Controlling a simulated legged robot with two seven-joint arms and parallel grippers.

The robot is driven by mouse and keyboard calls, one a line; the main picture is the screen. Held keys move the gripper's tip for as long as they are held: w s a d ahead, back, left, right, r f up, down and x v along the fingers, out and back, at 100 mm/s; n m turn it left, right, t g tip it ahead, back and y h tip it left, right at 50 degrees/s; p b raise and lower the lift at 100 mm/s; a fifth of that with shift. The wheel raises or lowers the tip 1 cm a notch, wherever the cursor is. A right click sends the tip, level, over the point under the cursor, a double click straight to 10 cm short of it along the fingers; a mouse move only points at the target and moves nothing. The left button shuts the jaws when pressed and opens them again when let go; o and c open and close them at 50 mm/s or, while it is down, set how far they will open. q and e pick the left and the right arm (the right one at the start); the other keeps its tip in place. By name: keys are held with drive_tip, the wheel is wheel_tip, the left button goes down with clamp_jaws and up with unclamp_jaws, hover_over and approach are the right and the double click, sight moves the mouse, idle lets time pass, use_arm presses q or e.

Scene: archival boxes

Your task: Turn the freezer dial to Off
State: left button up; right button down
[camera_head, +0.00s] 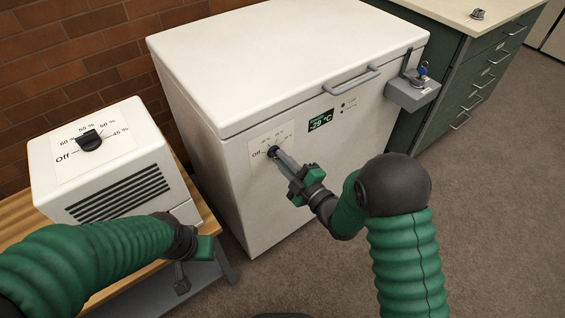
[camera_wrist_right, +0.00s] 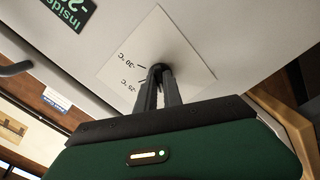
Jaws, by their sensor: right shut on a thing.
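The white chest freezer (camera_head: 300,75) stands against the brick wall. Its black dial (camera_head: 272,151) sits on a white scale plate on the front, with "Off" printed at the plate's left side. My right gripper (camera_head: 277,156) is shut on the dial; the fingers hide much of it. In the right wrist view the two fingers (camera_wrist_right: 160,88) close on the dark dial (camera_wrist_right: 157,70), beside temperature marks. The dial's pointer direction cannot be told. My left gripper (camera_head: 182,284) hangs at the lower left, away from the freezer; its jaw state is unclear.
A white dehumidifier-like box (camera_head: 110,165) with its own black dial (camera_head: 89,140) stands on a wooden bench (camera_head: 18,214) at left. The freezer has a handle (camera_head: 352,78), a display (camera_head: 320,120) and a grey lock box (camera_head: 413,92). A green drawer cabinet (camera_head: 480,75) is at right. Carpet is clear at right.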

drive_tip(key=shift+s+f+n, duration=0.1)
drive_tip(key=shift+f+n, duration=0.25)
drive_tip(key=shift+n, duration=0.25)
drive_tip(key=c, duration=1.5)
unclamp_jaws()
drive_tip(key=shift+r, duration=0.15)
